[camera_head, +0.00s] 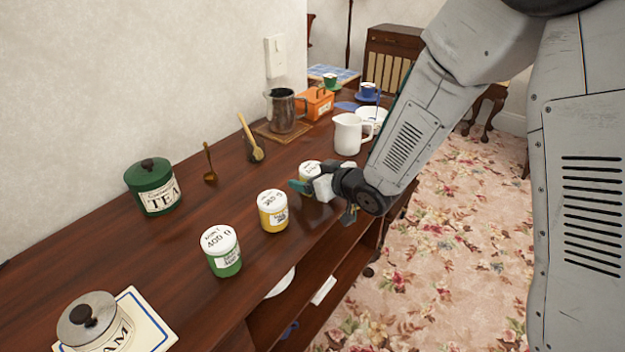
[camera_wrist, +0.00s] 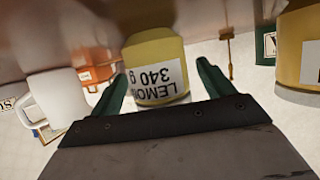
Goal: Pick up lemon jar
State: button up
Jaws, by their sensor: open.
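The lemon jar, a white-lidded jar (camera_head: 309,170), stands on the dark wooden cabinet, partly hidden by my gripper (camera_head: 322,196) in the head view. In the wrist view, the lemon jar (camera_wrist: 153,60) shows a pale yellow body and an upside-down label reading "LEMON 340 g". My gripper (camera_wrist: 161,72) is open, with one green finger on each side of the jar. I cannot tell whether the fingers touch it.
A yellow jar (camera_head: 273,212) and a green jar (camera_head: 222,252) stand on the cabinet top (camera_head: 170,235) nearby. A white jug (camera_head: 348,134) stands behind my gripper. A green tea tin (camera_head: 152,187) is at the left.

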jog(key=c, duration=1.3)
